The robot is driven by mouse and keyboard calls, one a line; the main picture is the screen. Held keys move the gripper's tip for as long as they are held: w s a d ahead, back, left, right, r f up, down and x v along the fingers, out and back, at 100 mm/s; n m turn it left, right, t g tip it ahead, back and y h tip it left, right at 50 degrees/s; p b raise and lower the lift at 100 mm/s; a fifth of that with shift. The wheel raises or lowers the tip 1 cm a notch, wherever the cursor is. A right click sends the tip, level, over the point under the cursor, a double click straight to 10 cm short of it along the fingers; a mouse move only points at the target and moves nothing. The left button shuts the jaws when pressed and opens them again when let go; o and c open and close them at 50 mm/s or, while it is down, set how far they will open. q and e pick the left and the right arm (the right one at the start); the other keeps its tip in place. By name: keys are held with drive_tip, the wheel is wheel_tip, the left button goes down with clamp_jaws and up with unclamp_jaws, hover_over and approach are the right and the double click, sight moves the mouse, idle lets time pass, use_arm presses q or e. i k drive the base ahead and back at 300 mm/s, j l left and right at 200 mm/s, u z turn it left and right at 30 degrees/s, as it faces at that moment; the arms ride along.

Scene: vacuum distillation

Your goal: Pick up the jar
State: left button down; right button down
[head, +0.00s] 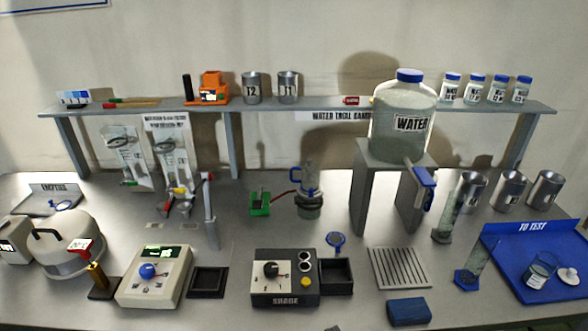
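Several things could be the jar. A small clear glass jar (541,269) with a label and bluish contents stands in the blue "TO TEST" tray (505,284) at the right, with a white round lid (569,275) lying beside it. A large jar marked WATER (401,145), with a blue cap and a tap, stands on a grey stand at the back right. Several small white jars with blue lids, one of them here (475,89), stand on the shelf's right end. Neither of my grippers is in view.
A grey shelf (330,108) spans the back. Metal cups (509,188) stand behind the tray, and glass cylinders (446,218) to its left. A slotted drain plate (399,268), a blue block (408,311) and a black control box (285,278) stand nearer the front.

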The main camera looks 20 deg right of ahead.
sight(540, 270)
drive_tip(key=z, duration=2.15)
drive_tip(key=i+j+z, duration=0.1)
drive_tip(key=z, duration=0.15)
drive_tip(key=i+j+z, duration=0.25)
drive_tip(key=k+l, duration=0.05)
drive_tip(key=l, duration=0.05)
